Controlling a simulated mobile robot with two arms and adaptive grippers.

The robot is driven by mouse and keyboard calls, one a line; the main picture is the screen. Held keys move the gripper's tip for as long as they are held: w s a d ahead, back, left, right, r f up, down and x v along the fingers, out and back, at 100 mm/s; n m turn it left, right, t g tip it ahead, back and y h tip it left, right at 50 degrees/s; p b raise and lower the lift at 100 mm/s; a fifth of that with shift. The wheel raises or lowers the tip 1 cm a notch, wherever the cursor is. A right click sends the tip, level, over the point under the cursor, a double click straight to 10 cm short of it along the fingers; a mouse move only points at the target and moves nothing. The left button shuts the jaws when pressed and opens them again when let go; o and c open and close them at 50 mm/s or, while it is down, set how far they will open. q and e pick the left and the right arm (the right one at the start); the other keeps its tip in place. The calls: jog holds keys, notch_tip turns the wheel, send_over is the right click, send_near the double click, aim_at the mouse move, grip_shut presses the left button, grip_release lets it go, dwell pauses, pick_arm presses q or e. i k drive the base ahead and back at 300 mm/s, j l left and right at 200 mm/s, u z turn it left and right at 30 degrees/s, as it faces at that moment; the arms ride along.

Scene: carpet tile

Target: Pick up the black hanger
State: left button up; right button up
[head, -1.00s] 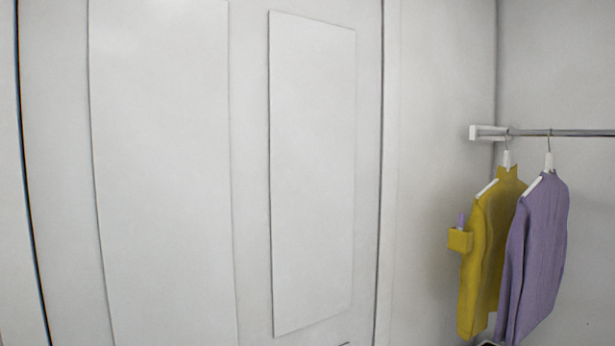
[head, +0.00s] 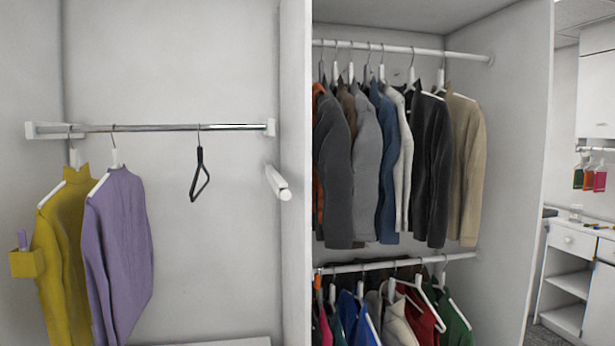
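The black hanger (head: 201,175) hangs empty by its metal hook from a chrome rod (head: 165,127) in the left closet section. It is seen nearly edge-on, so it looks like a narrow loop. To its left, a yellow sweater (head: 62,240) and a purple sweater (head: 122,250) hang on white hangers from the same rod, with a clear gap before the black hanger. Neither of my grippers shows in the head view.
A white bar end (head: 278,183) juts out right of the black hanger, by the divider panel (head: 296,250). The right section holds two rods packed with clothes, including a beige jacket (head: 465,170). A white cabinet (head: 575,240) stands far right. The wall around the hanger is bare.

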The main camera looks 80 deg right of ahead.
aim_at(200, 149)
jog(key=z, duration=2.35)
